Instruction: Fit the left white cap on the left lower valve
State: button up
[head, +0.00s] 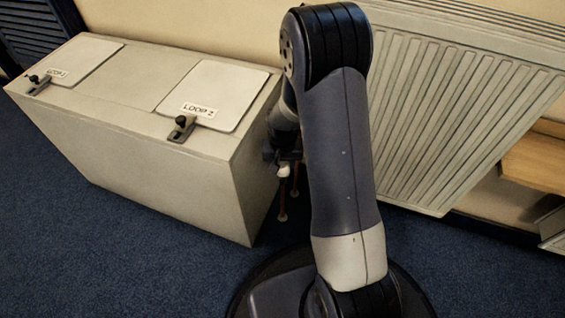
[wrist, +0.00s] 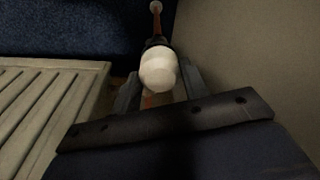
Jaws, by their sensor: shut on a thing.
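My gripper (wrist: 160,72) is shut on a white cap (wrist: 158,66), with one finger on each side of it. In the wrist view a dark valve part (wrist: 155,42) and a copper pipe (wrist: 156,22) show directly beyond the cap, in line with it. I cannot tell whether the cap touches the valve or sits on it. In the head view the white cap (head: 284,170) shows just below my gripper (head: 284,158), beside the box's right side. Copper pipes (head: 282,208) stand below it. My arm hides much of this area, and no second cap can be made out.
A cream box (head: 130,125) with lids marked LOOP stands at the left; its wall (wrist: 255,50) is close on the right in the wrist view. A ribbed radiator (head: 455,110) is on the wall at right. Blue carpet (head: 130,260) is clear in front.

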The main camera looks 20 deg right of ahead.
jog(key=shift+f, duration=0.15)
jog(key=o, duration=1)
jog(key=shift+o, duration=0.2)
notch_tip(320, 180, up, 11)
jog(key=s+p, duration=0.1)
jog(key=p, duration=0.3)
jog(key=shift+s+a+p, duration=0.15)
jog(key=shift+p, duration=0.25)
jog(key=shift+f, duration=0.2)
jog(key=f+b, duration=0.1)
jog(key=f, duration=0.2)
jog(key=w+f+b, duration=0.1)
jog(key=f+b, duration=0.1)
jog(key=f, duration=0.2)
jog(key=f+b, duration=0.2)
jog(key=f, duration=0.1)
jog(key=shift+w+f, duration=0.15)
jog(key=shift+f, duration=0.15)
jog(key=shift+d+r, duration=0.2)
jog(key=shift+r, duration=0.05)
